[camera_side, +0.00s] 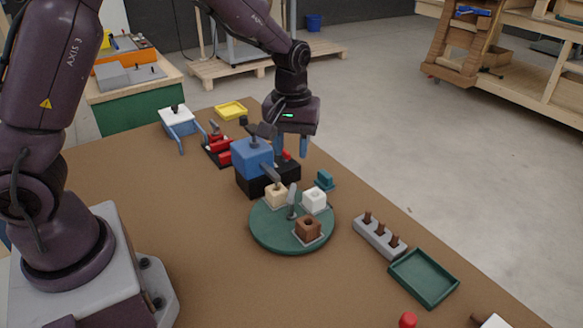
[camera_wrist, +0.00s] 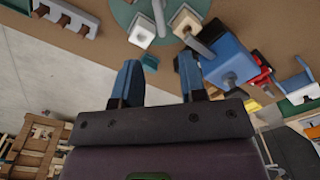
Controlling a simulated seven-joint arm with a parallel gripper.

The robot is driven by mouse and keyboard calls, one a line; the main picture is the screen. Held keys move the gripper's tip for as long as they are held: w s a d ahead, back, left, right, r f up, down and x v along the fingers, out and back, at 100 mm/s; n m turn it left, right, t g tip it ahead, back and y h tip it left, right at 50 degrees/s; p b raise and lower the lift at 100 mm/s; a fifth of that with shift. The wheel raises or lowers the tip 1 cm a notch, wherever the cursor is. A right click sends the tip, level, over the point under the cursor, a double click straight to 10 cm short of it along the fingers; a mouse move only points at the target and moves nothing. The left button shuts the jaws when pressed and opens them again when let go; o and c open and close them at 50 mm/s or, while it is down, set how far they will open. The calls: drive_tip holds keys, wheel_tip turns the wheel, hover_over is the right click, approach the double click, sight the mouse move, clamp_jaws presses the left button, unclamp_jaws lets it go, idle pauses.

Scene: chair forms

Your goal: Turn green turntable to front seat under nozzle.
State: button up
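The green turntable (camera_side: 262,232) lies on the brown table. It carries a beige block (camera_side: 274,197), a white block (camera_side: 314,202) and a brown block (camera_side: 307,230), each with a hole on top. A grey upright handle (camera_side: 292,203) stands near its middle. A dark nozzle (camera_side: 271,173) sticks out from a blue housing (camera_side: 252,158) on a black base, above or close to the beige block.
A small teal block (camera_side: 324,180) stands behind the turntable. To its right are a grey rack with brown pegs (camera_side: 380,238), a green tray (camera_side: 424,278) and a red piece (camera_side: 407,320). Red parts (camera_side: 218,148) and a yellow tray (camera_side: 231,111) lie farther back.

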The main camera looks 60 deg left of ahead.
wheel_tip(320, 180, up, 3)
drive_tip(key=shift+f, duration=0.2)
